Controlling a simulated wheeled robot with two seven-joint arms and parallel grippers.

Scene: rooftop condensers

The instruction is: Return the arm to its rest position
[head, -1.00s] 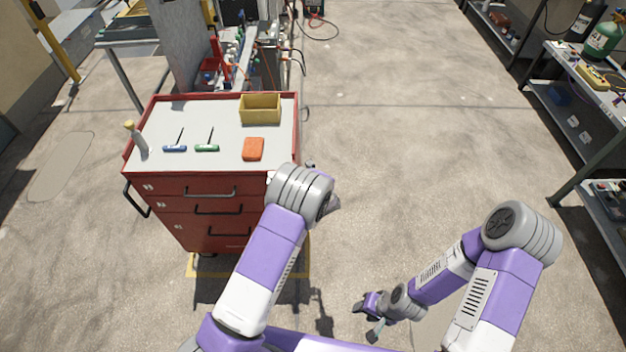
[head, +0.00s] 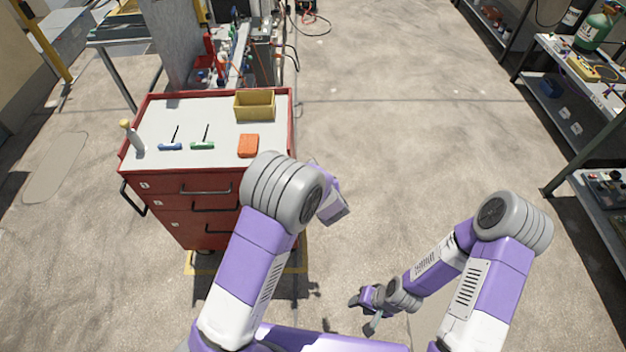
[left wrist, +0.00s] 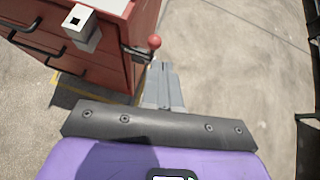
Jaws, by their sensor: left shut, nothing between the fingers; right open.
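My left arm bends at a grey elbow in the head view, and its forearm (head: 330,195) points away to the right of the red tool cart (head: 190,215). The left gripper itself is hidden in that view. In the left wrist view my left gripper (left wrist: 164,85) shows its grey fingers together, with nothing between them. A red ball knob (left wrist: 155,42) on the cart's side appears just beyond the fingertips; I cannot tell the gap. My right gripper (head: 368,310) is open and empty, low over the floor at the bottom centre of the head view.
The cart top holds a yellow bin (head: 254,105), an orange block (head: 248,146), a blue-handled tool (head: 170,147), a green-handled tool (head: 202,145) and a pale bottle (head: 132,136). A shelf (head: 560,95) stands at the right. The floor between is clear.

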